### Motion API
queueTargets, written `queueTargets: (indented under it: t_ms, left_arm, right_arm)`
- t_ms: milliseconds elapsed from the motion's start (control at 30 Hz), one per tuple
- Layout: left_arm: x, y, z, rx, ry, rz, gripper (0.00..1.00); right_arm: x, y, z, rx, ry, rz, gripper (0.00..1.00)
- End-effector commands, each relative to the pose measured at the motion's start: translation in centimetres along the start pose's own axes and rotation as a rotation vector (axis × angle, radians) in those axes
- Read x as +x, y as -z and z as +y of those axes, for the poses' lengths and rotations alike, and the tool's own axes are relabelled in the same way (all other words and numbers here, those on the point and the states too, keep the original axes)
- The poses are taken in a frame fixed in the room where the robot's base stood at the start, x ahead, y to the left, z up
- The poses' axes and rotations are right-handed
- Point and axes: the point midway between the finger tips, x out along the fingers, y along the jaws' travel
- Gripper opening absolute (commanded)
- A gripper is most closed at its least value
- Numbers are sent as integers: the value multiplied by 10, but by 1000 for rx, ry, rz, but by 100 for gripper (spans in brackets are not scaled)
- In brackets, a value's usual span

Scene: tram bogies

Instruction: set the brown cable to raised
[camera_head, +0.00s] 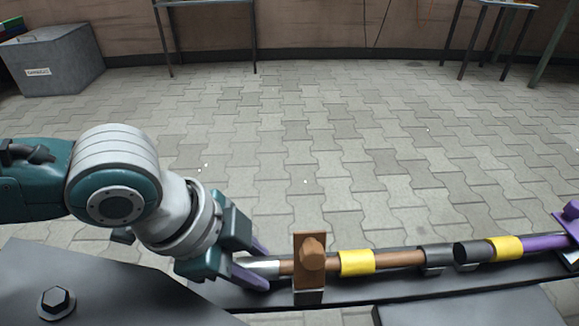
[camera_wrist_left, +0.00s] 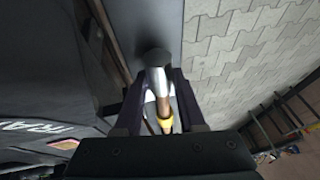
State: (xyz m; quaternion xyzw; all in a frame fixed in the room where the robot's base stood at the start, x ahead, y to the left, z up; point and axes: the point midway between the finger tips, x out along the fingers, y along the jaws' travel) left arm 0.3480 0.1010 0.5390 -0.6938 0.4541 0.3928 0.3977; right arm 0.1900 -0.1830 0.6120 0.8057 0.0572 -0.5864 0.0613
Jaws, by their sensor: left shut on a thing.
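The brown cable (camera_head: 400,258) lies low along a dark beam, with a yellow band (camera_head: 357,262) and a silver end piece (camera_head: 264,267) at its left. A brown clamp-like block (camera_head: 310,262) stands over it. My left gripper (camera_head: 262,264) has its dark purple fingers on both sides of the silver end and is shut on it. In the left wrist view, the silver end (camera_wrist_left: 157,76) runs between the fingers, with the brown part and yellow band (camera_wrist_left: 165,124) behind. The cable's right end meets a dark coupling (camera_head: 437,256). My right gripper is not in view.
A purple cable (camera_head: 542,243) with a yellow band (camera_head: 506,246) and purple block (camera_head: 570,213) continues at the right, past a second dark coupling (camera_head: 474,252). A dark plate with a bolt (camera_head: 56,300) is at lower left. The paved floor (camera_head: 330,140) beyond is clear.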

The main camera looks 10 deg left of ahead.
Motion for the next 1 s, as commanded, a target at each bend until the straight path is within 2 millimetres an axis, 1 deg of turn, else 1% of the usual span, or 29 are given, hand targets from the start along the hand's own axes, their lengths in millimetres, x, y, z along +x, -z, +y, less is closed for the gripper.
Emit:
queueTargets:
  t_ms: [167, 267, 367, 500, 600, 700, 800, 1000]
  left_arm:
    - [-4, 2, -1, 2, -2, -9, 0]
    - [-12, 7, -2, 7, -4, -33, 0]
    - [-24, 14, -5, 14, -8, -75, 0]
    - [-43, 27, -10, 31, -13, -160, 0]
    - [-54, 37, -12, 44, -19, -230, 0]
    - [-64, 47, -15, 56, -23, -296, 0]
    - [-72, 55, -17, 67, -28, -359, 0]
    - [-84, 66, -20, 84, -35, -455, 0]
  right_arm:
    - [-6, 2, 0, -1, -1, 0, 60]
    - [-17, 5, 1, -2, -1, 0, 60]
    - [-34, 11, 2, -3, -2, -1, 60]
    - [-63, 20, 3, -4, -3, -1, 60]
    - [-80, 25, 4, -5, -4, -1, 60]
    - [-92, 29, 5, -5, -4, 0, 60]
    - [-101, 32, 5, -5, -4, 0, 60]
    - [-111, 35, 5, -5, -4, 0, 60]
